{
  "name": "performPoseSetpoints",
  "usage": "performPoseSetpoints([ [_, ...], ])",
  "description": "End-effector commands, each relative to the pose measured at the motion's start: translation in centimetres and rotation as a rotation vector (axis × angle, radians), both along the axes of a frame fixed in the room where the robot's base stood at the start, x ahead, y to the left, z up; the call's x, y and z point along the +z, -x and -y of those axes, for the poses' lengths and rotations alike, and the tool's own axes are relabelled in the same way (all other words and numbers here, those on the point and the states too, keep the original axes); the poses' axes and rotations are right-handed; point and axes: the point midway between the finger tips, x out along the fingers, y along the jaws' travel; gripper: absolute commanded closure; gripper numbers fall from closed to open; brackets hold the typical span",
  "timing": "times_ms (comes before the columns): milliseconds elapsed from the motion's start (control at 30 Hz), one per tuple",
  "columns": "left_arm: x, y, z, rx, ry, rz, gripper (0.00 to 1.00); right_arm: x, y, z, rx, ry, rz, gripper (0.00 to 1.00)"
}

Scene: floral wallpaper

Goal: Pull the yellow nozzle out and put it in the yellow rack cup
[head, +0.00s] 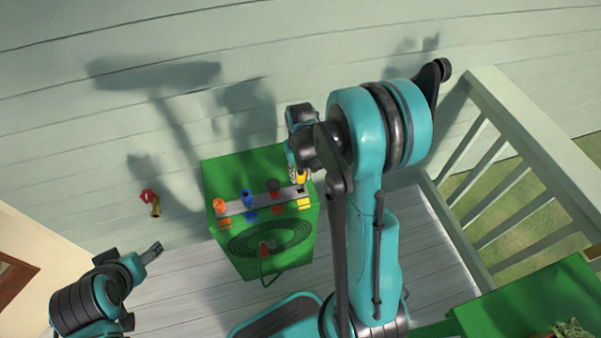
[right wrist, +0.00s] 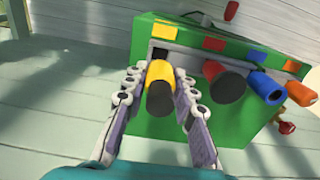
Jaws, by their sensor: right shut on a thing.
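The yellow nozzle (head: 302,177) has a dark end and sits at the right end of the grey rack strip (head: 234,208) on the green box. In the right wrist view my right gripper (right wrist: 158,95) has its fingers on both sides of the yellow nozzle (right wrist: 159,71), shut on it. A dark opening in the rack shows just behind it, beside a yellow label (right wrist: 164,30). I cannot tell whether the nozzle's far end is still inside that opening. My left gripper (head: 153,252) is away at the lower left, empty; its finger gap is too small to read.
Red (head: 273,186), blue (head: 247,197) and orange (head: 219,206) nozzles stand in the rack close beside the yellow one. A coiled hose (head: 270,238) is on the box's front. A wall tap (head: 150,198) is left, a railing (head: 520,135) right. Floor left of the box is clear.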

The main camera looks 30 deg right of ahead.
Motion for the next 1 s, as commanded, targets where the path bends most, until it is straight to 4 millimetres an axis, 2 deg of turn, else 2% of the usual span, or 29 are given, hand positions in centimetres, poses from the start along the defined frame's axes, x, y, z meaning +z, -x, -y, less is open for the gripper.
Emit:
performPoseSetpoints([
  [33, -0.9, 0.0, 0.0, 0.0, 0.0, 0.0, 0.31, -0.9, 0.0, 0.0, 0.0, 0.0, 0.0, 1.0],
  [100, -1.4, 0.0, 0.0, 0.0, 0.0, 0.0, 0.31, -1.6, 0.0, 0.0, 0.0, 0.0, 0.0, 1.0],
  [267, -2.1, 0.0, 0.0, 0.0, 0.0, 0.0, 0.31, -2.4, 0.0, 0.0, 0.0, 0.0, 0.0, 1.0],
  [1000, -2.4, 0.0, 0.0, 0.0, 0.0, 0.0, 0.31, -2.5, 0.0, 0.0, 0.0, 0.0, 0.0, 1.0],
])
